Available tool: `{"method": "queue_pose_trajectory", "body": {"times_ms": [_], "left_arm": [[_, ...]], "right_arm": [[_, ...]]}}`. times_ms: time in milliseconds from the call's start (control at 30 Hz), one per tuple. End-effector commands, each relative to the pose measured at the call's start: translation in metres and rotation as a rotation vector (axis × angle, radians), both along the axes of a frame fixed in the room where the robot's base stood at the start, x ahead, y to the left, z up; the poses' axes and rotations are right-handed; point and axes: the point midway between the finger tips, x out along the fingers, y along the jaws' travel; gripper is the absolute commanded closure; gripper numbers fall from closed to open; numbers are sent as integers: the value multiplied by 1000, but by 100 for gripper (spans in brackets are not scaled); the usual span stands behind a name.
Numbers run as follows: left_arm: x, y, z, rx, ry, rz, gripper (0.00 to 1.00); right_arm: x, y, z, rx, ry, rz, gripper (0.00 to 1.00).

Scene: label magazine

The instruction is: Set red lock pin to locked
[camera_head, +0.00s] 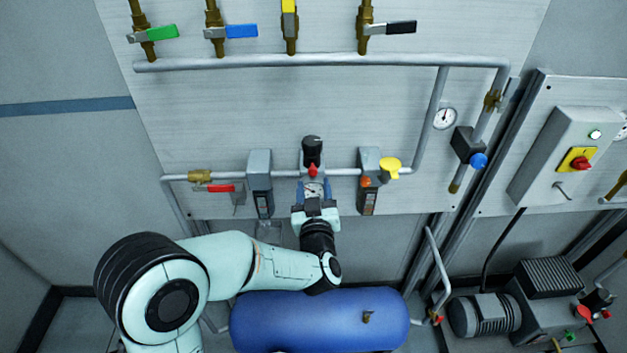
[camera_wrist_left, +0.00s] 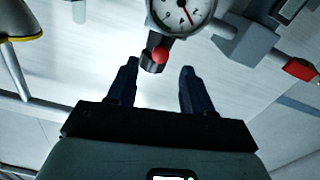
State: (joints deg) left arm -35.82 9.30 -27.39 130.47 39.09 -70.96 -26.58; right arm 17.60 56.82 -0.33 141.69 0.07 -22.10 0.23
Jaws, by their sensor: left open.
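The red lock pin (camera_head: 313,171) is a small red knob just below a black regulator knob (camera_head: 312,150) on the panel's lower pipe. In the left wrist view, the red pin (camera_wrist_left: 160,54) shows beside the dark knob (camera_wrist_left: 151,66), beyond the gap between the fingertips. My left gripper (camera_head: 314,187) is open, its two dark blue fingers in front of the gauge (camera_head: 313,191), just below the pin in the head view. In the left wrist view, my left gripper (camera_wrist_left: 158,70) has nothing between its fingers. No touch with the pin is visible. My right gripper is not in view.
Grey filter units (camera_head: 260,170) and (camera_head: 368,165) flank the regulator closely. A red-handled valve (camera_head: 222,188) is at left and a yellow knob (camera_head: 390,167) at right. A blue tank (camera_head: 320,320) lies below my arm. The panel above the regulator is clear.

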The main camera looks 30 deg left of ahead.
Motion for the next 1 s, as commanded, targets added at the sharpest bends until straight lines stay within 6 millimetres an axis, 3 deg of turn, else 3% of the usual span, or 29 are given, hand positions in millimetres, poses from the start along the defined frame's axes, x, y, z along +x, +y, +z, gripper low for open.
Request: {"method": "queue_pose_trajectory", "body": {"times_ms": [200, 400, 1000], "left_arm": [[-43, -27, -2, -2, 0, -3, 49], [-66, -41, -1, 0, 1, -1, 49], [-73, -44, 0, 1, 1, 0, 49]], "right_arm": [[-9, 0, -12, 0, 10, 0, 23], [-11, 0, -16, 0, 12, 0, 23], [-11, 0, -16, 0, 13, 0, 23]]}}
